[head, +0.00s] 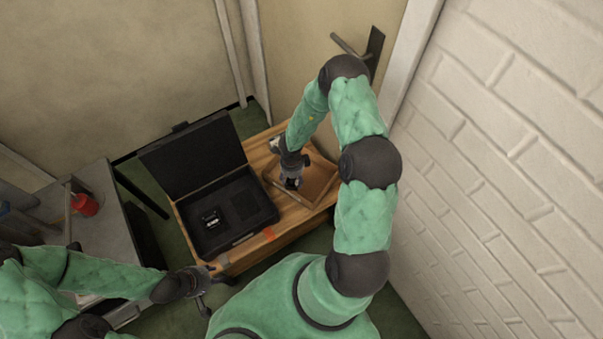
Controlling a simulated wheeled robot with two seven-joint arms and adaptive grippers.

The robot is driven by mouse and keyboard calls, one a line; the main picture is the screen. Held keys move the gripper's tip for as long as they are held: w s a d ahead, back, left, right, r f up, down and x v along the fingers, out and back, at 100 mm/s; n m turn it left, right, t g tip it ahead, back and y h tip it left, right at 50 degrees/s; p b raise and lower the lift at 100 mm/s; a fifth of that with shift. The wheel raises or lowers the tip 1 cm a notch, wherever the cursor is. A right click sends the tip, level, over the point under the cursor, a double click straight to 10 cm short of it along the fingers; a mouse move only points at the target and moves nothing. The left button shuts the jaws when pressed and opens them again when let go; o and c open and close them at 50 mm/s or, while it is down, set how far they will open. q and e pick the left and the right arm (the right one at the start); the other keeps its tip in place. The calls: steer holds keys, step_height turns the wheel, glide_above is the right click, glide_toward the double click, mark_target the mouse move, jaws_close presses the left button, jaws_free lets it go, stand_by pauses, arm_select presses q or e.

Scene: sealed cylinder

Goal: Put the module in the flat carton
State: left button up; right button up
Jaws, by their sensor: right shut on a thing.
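The flat carton (318,180) is a shallow, open brown tray on the right part of the wooden table. My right gripper (292,183) points down over the carton's left part. It is shut on a small dark thing, likely the module, mostly hidden by the fingers. I cannot tell whether that thing touches the carton floor. A small black block with white marks (211,219) sits in the open black case (240,238), left of the carton. My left gripper (212,285) is open and empty, in front of the table's near left corner.
The case lid (192,157) stands raised at the back. A red-orange patch (268,233) lies on the wooden table (283,222) near its front edge. A grey side table (100,215) with a red object (85,205) is at the left. A white brick wall (500,170) closes off the right.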

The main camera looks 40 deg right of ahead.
steer(key=w+d+f+b, duration=0.1)
steer(key=d+f, duration=0.1)
steer(key=w+d+f+b, duration=0.1)
steer(key=w+d+f, duration=0.1)
steer(key=w+d+f+b, duration=0.1)
steer(key=d+f, duration=0.2)
steer(key=shift+w, duration=0.2)
steer(key=f+b, duration=0.3)
steer(key=f, duration=0.1)
steer(key=shift+w+d, duration=0.15)
steer(key=shift+d, duration=0.1)
steer(key=shift+r, duration=0.15)
steer(key=o, duration=1.3)
steer(key=shift+c, duration=0.2)
